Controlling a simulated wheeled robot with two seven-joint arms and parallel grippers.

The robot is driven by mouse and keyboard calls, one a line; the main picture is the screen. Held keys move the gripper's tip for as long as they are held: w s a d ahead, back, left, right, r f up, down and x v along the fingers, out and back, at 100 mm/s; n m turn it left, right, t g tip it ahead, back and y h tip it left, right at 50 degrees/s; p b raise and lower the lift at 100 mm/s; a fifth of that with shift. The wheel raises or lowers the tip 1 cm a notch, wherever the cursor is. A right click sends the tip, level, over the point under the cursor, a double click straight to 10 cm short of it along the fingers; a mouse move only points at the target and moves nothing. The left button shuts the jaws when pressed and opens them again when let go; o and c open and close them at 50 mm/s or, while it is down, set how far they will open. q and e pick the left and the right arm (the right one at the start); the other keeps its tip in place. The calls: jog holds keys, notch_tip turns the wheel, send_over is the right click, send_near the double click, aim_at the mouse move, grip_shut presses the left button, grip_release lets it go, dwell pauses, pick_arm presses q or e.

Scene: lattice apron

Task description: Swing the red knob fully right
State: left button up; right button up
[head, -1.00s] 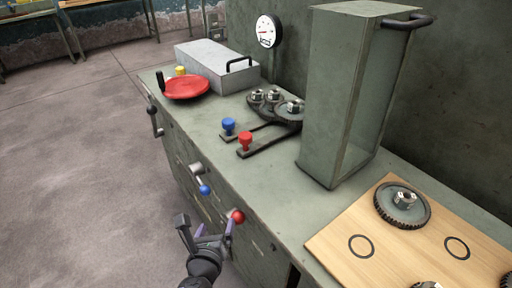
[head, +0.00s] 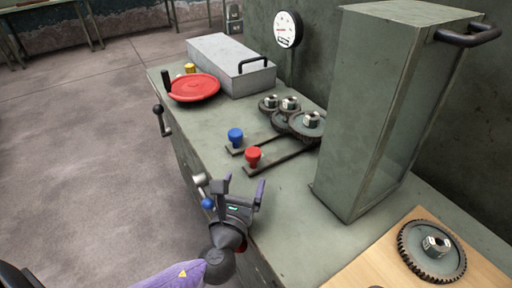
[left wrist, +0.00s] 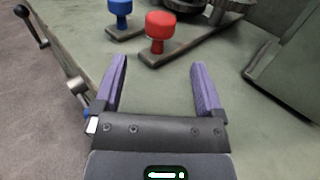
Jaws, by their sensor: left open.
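A red knob (head: 253,157) stands on the near end of a dark bar (head: 285,153) on the green bench top. The bar runs toward several gears. My left gripper (head: 241,188) is open and empty, over the bench's front edge, short of the red knob and apart from it. In the left wrist view the red knob (left wrist: 160,28) is beyond and between the purple fingertips (left wrist: 159,66). My right gripper is not in view.
A blue knob (head: 235,137) stands on a bar just left of the red one. A tall green box (head: 365,120) rises to the right. A red disc (head: 194,88) and grey case (head: 225,65) lie farther back. A blue-tipped lever (head: 207,203) sits on the bench front.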

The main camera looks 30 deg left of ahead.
aim_at(251, 162)
pick_arm(q)
jog(key=b+x, duration=0.2)
jog(key=x, duration=0.6)
jog(key=shift+w, duration=0.2)
jog(key=shift+w+a, duration=0.1)
jog(key=shift+w, duration=0.1)
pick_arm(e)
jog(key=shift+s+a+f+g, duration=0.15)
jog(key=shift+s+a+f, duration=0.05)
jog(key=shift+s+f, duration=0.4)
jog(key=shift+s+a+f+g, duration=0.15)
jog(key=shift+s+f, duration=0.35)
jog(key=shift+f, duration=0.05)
pick_arm(q)
jog(key=shift+c, duration=0.2)
jog(key=c, duration=0.7)
grip_shut()
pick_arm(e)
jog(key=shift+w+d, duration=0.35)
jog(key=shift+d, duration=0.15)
